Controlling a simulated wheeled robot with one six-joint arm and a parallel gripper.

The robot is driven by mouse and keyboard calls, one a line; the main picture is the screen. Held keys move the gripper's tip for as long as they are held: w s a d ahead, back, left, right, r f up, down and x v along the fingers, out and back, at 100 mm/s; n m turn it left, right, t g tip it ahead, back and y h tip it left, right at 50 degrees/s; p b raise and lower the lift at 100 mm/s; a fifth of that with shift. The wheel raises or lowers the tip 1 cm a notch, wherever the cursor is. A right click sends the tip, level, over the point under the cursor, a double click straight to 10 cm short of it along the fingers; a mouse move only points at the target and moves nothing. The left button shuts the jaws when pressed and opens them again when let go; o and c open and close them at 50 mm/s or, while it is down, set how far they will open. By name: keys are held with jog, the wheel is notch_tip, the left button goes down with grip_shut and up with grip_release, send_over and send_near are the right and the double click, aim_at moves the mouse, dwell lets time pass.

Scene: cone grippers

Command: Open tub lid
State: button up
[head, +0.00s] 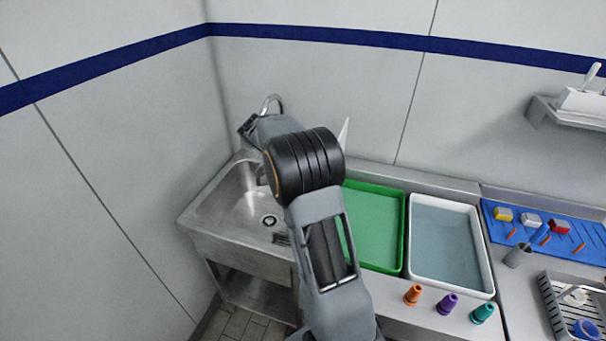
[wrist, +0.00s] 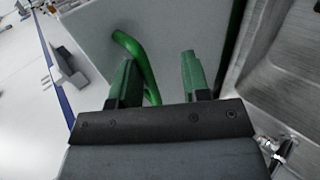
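The green tub (head: 376,225) stands right of the sink in the head view, its green inside uncovered where my arm does not hide it. A pale panel that looks like its lid (wrist: 195,28) fills the middle of the wrist view, with a curved green handle (wrist: 137,50). A thin pale sliver, perhaps the same lid (head: 344,131), stands tilted up behind my arm in the head view. My gripper (wrist: 160,72) has its green fingers apart. The handle passes between them, close to the left finger; I cannot tell whether it touches. My arm hides the gripper in the head view.
A sink (head: 245,200) with a tap (head: 271,101) is at the left. A white tub (head: 450,245) of greyish liquid stands right of the green one. Orange (head: 413,295), purple (head: 447,304) and teal (head: 483,313) cones stand in front. A blue mat (head: 575,236) lies farther right.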

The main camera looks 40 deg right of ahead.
jog(key=shift+a, duration=0.15)
jog(key=p+v, duration=0.3)
jog(key=v, duration=0.9)
dwell(0.7)
notch_tip(320, 180, down, 7)
jog(key=a+n+t+y, duration=0.1)
jog(key=a+n+t, duration=0.15)
jog(key=n, duration=0.35)
jog(key=s+a+r+n+t+y+b, duration=0.1)
jog(key=s+a+t, duration=0.4)
jog(key=s, duration=0.5)
jog(key=s+a+r+n+t+y+b, duration=0.1)
jog(key=s+a+t, duration=0.4)
jog(key=s, duration=0.6)
jog(key=shift+s+r+n+y+b, duration=0.25)
jog(key=shift+n+y+b, duration=0.25)
jog(key=shift+n+y, duration=0.8)
